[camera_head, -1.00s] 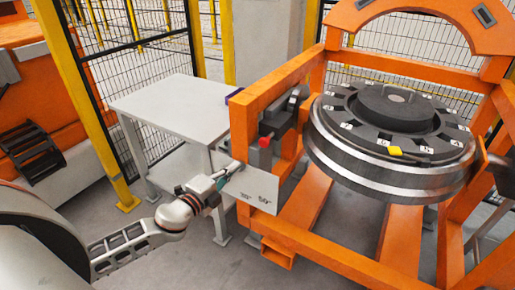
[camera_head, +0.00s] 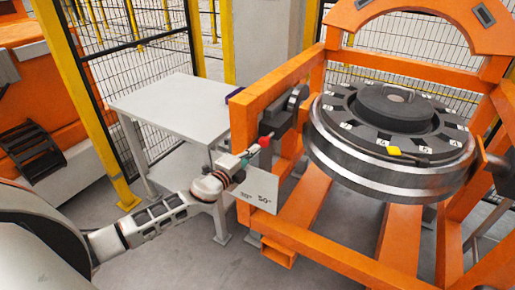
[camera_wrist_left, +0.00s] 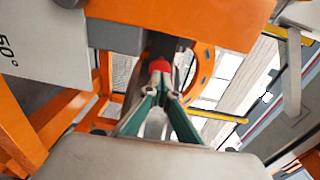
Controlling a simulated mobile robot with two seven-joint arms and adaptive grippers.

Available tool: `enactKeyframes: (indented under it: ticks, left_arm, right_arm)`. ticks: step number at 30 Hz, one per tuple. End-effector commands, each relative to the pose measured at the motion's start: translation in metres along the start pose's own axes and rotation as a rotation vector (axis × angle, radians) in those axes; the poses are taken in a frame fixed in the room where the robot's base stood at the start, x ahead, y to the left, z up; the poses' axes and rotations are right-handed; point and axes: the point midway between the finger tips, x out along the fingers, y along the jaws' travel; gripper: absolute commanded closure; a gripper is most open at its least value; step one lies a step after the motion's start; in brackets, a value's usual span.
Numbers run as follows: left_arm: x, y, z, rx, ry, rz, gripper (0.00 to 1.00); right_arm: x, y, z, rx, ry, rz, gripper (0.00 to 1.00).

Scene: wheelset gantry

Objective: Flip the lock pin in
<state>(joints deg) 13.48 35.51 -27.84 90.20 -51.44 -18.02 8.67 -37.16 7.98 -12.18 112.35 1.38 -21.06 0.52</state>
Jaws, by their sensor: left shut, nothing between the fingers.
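The lock pin's red knob (camera_head: 265,141) shows at the left side of the orange gantry frame (camera_head: 243,120), above a white marked plate (camera_head: 262,190). In the left wrist view the red knob (camera_wrist_left: 159,66) sits below a dark bracket, just beyond the fingertips. My left gripper (camera_head: 251,152) is close in front of the knob; its green-sided fingers (camera_wrist_left: 163,97) come together at their tips with nothing between them. I cannot tell whether the tips touch the knob. The rest of the pin is hidden behind the knob and frame. My right gripper is not in view.
A white table (camera_head: 170,105) stands to the left of the frame. Yellow posts and black mesh fencing (camera_head: 125,65) stand behind. Grey floor is clear at the lower middle.

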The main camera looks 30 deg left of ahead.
Motion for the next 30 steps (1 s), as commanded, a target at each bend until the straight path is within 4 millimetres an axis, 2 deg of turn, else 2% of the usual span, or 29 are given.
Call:
enactKeyframes:
  ticks: [6,20,30]
  left_arm:
    - [0.02,0.0,0.0,-0.001,0.001,0.0,1.0]
    - [0.025,0.0,0.0,-0.001,0.001,0.0,1.0]
    - [0.063,0.0,0.001,-0.002,0.0,0.0,1.0]
  right_arm:
    - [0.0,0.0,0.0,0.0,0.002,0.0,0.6]
    - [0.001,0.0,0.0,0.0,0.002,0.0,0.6]
    - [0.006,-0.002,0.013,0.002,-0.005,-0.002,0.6]
